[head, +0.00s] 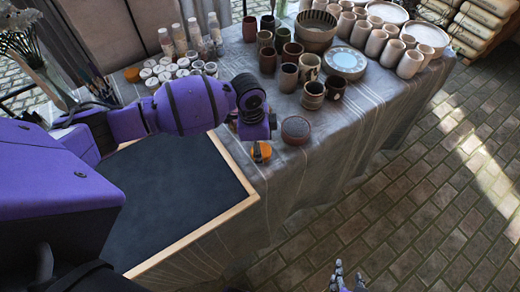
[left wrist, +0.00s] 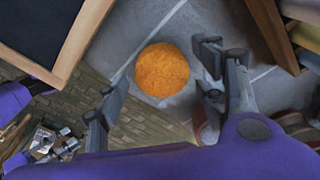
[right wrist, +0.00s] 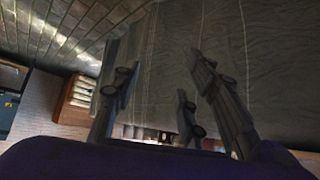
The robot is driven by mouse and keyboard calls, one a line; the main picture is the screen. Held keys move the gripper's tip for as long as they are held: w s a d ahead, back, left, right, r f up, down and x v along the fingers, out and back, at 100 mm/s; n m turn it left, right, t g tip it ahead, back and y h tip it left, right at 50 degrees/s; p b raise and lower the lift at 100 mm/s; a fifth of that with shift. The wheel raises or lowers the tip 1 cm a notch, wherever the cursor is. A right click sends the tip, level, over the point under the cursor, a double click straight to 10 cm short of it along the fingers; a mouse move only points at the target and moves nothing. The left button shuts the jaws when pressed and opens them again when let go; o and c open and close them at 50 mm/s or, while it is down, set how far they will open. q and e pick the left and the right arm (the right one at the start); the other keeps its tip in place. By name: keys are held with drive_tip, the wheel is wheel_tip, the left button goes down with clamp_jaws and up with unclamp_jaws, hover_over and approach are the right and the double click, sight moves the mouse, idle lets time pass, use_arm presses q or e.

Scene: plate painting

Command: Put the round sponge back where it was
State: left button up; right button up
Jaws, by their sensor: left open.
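The round orange sponge (head: 265,152) lies on the grey tablecloth, just right of the framed dark board. It also shows whole in the left wrist view (left wrist: 162,70), between my spread fingers. My left gripper (head: 257,148) is open right over the sponge and partly hides it in the head view. Whether the fingers touch the sponge I cannot tell. My right gripper (head: 346,278) is low at the bottom of the head view, away from the table. Its fingers are apart and empty in the right wrist view (right wrist: 155,90).
The dark board (head: 170,195) has a raised wooden frame. Paint pots (head: 165,72), bottles, several cups and a blue-grey plate (head: 345,63) crowd the back. An orange round item (head: 132,75) lies beside the pots.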

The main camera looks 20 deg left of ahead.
use_arm(q)
wheel_tip(320, 180, up, 10)
drive_tip(key=a, duration=0.1)
drive_tip(key=shift+s+r+p, duration=0.15)
drive_tip(key=shift+s+p, duration=0.1)
drive_tip(key=shift+p, duration=0.1)
